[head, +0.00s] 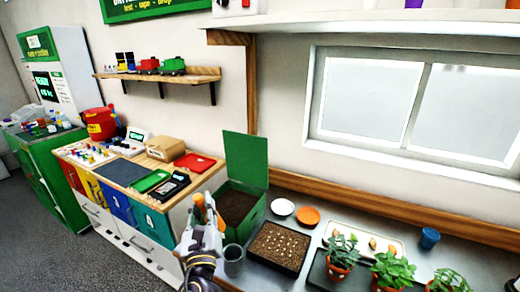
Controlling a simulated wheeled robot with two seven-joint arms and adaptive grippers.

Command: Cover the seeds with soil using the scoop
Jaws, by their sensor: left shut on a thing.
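A black tray (264,268) of dark soil with several pale seeds spread over its top stands on the counter at lower middle. A green bin (254,222) with its lid raised holds dark soil (237,204) just behind and left of the tray. My left gripper (207,218) is in front of the bin's left side, left of the tray. It is shut on the scoop, whose orange part (199,201) shows at the fingers. The rest of the scoop is hard to make out. My right gripper is out of view.
A grey cup (233,262) stands between my left gripper and the tray. A white dish (283,207) and an orange dish (307,216) lie behind the tray. Potted plants (342,254) and a blue cup (429,238) are to the right. A cluttered wooden-topped cabinet (122,172) is at left.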

